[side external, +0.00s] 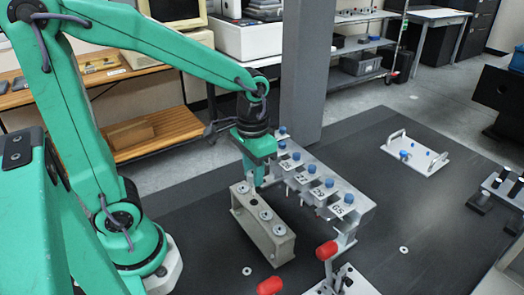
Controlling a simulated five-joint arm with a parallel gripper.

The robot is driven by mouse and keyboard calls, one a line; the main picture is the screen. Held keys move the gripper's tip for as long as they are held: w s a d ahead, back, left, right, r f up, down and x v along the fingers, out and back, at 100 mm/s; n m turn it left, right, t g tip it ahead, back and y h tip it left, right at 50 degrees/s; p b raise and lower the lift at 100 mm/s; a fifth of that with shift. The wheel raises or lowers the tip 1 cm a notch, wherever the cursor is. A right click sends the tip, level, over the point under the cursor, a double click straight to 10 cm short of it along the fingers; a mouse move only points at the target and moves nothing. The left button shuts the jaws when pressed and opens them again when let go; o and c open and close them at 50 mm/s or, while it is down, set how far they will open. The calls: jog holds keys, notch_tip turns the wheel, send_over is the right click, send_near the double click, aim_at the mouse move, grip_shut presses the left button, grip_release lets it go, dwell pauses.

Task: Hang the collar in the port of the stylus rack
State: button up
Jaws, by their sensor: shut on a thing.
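The stylus rack (352,208) is a silver stand with a numbered top plate and several blue-capped pieces along it. It stands right of centre on the dark table. My green gripper (259,184) points down at the rack's left, above the far end of a beige block (270,246). It is shut on the collar, which is mostly hidden by the jaws at this distance. The block has several pale rings and a dark open hole (253,198) on top. I cannot tell whether the gripper touches the block.
Red-knobbed clamps (327,250) stand at the front near the rack. A grey column (305,85) rises behind it. The dark table (400,205) is clear between plate and rack.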

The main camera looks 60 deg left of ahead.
aim_at(278, 133)
jog(key=shift+r, duration=0.35)
dwell(0.3)
jog(key=w+a+r, duration=0.5)
jog(key=w+a, duration=0.5)
jog(key=a, duration=0.2)
jog(key=shift+w, duration=0.25)
jog(key=shift+f, duration=0.25)
notch_tip(278, 133, down, 8)
dwell(1.3)
jog(key=shift+f, duration=0.25)
dwell(1.1)
